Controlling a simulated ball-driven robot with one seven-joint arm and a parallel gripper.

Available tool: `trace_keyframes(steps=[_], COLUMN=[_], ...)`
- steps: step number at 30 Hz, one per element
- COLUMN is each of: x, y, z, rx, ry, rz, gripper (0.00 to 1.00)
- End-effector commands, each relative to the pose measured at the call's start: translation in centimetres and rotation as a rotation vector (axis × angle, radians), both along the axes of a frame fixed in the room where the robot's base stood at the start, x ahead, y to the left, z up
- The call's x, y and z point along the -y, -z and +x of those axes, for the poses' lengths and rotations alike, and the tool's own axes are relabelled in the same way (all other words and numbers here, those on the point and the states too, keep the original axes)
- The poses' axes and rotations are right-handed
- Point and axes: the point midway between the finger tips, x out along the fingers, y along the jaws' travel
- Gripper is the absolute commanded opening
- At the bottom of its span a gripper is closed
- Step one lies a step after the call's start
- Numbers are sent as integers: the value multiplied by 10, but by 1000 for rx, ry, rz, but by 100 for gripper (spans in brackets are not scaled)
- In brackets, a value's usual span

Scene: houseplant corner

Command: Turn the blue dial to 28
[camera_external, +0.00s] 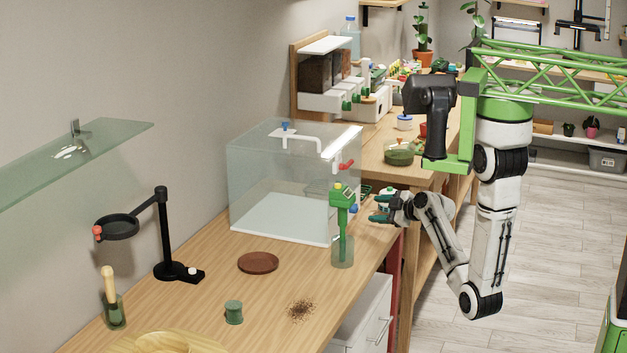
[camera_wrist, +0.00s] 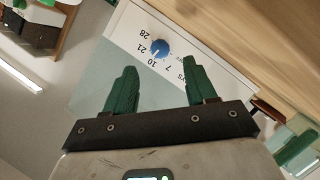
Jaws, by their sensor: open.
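The blue dial (camera_wrist: 161,48) sits on a white panel (camera_wrist: 128,32) with printed numbers, which appear upside down in the wrist view. I can read 28, 21, 10 and 7 around it. A pale mark on the dial seems to face the 10, but it is too small to be sure. In the external view, a small blue patch (camera_external: 353,208) beside the green-headed tool seems to be the dial. My gripper (camera_external: 377,208) is just right of it. In the wrist view, its green fingers (camera_wrist: 163,67) are open and apart from the dial, which lies beyond their tips.
A clear glass box (camera_external: 270,185) stands behind the dial. The green-headed tool (camera_external: 342,212) stands in a glass close to my gripper's left.

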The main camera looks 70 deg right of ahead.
Motion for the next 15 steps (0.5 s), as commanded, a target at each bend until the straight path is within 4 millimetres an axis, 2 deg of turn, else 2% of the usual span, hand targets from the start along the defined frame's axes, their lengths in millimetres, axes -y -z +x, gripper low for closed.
trace_keyframes(steps=[6,15], x=[12,19], y=[9,17], z=[36,60], rx=[-1,0], ry=[-1,0], rz=[-1,1], gripper=[56,56])
